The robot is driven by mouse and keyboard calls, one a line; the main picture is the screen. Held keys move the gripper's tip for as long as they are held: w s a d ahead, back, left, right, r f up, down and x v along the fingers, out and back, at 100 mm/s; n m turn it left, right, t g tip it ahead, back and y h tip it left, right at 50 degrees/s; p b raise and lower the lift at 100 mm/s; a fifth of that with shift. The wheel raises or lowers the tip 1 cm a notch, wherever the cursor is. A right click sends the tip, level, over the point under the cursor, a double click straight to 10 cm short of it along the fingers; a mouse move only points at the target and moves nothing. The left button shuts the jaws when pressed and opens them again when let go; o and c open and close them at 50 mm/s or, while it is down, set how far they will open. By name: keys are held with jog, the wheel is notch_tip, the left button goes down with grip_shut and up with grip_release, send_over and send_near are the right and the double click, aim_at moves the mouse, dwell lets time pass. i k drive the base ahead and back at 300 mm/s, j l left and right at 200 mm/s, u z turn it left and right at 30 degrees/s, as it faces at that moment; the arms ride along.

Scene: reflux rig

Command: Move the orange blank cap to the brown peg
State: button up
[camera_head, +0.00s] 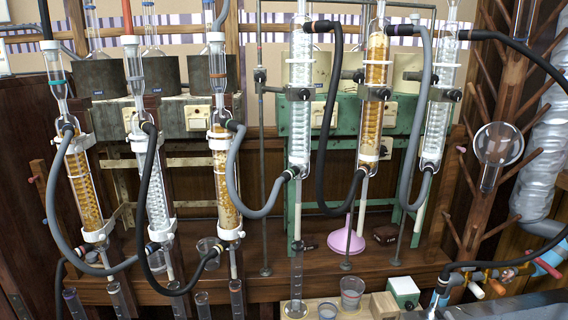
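I cannot single out the orange blank cap for certain. A small orange piece (497,287) shows at the lower right beside the taps, but it is too small to tell whether it is a cap. Small reddish pegs (31,180) stick out at the far left by a wooden post. A rack with several brown wooden pegs (473,180) stands at the right; I cannot tell which peg is the brown peg of the task. My gripper is not in view.
Several glass condensers (298,95) with looping grey and black hoses (335,130) fill the middle. A round flask (498,143) hangs on the rack beside a silver duct (540,150).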

aim_at(496, 286)
jog(key=i+j, duration=0.1)
jog(key=j, duration=0.4)
jog(key=i+j, duration=0.1)
jog(key=j, duration=0.35)
jog(key=i+j, duration=0.1)
jog(key=j, duration=0.4)
jog(key=z, duration=2.7)
jog(key=i, duration=0.5)
